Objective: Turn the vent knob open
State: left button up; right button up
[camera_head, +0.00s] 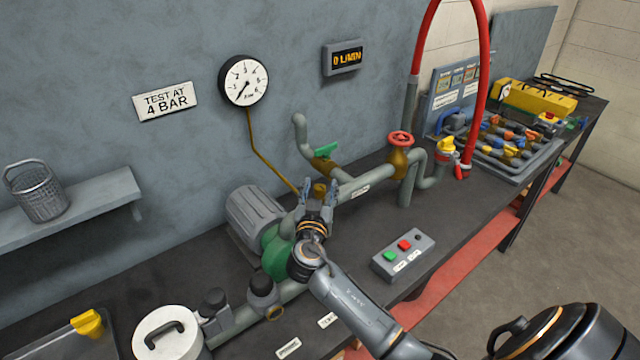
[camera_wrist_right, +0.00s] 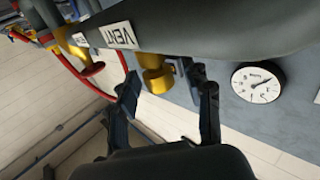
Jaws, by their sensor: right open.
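The green handle does not show there. My right gripper (camera_head: 318,190) is open and empty, fingers pointing up toward the valve, in front of the pipe. In its wrist view the fingers (camera_wrist_right: 165,95) stand either side of the brass fitting, apart from it in the picture. My left gripper is not in view.
A red handwheel (camera_head: 400,138) and a yellow valve (camera_head: 446,147) stand to the right. A button box (camera_head: 403,256) is on the bench front. The motor (camera_head: 254,212) and green pump housing (camera_head: 279,245) are close by my right arm. A gauge (camera_head: 243,80) hangs on the wall.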

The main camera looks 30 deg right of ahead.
jog(key=shift+w+d, duration=0.1)
jog(key=shift+w, duration=0.05)
jog(key=shift+c, duration=0.2)
grip_shut()
